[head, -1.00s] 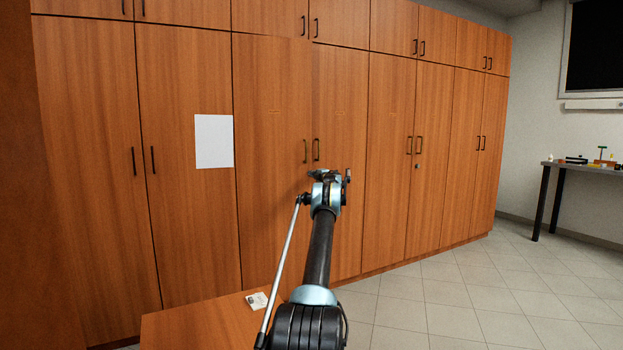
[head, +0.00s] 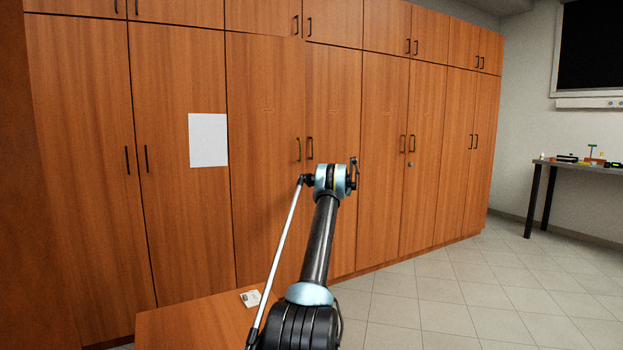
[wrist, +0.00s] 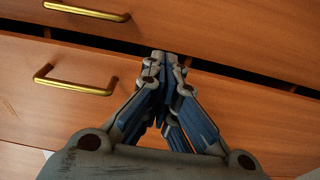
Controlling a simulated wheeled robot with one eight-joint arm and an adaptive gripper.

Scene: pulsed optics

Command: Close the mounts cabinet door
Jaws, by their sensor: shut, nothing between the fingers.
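The cabinet door (head: 265,150) left of my gripper stands slightly proud of its right neighbour (head: 332,100), so it looks a little ajar. Its bar handle (head: 298,149) is at its right edge, beside the neighbour's handle (head: 310,148). No label names the mounts cabinet. In the wrist view, a dark gap runs between two door panels, with one brass handle (wrist: 75,80) on the lower panel and another (wrist: 88,11) on the upper. My gripper (wrist: 163,60) is shut and empty, its tips over the gap; contact cannot be told. My wrist hides the fingers in the head view.
A low wooden surface (head: 185,325) with a small white item (head: 251,298) stands in front of the cabinets at lower left. A white sheet (head: 208,140) is on a door further left. Tiled floor (head: 450,300) is clear at right. A table (head: 585,167) stands far right.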

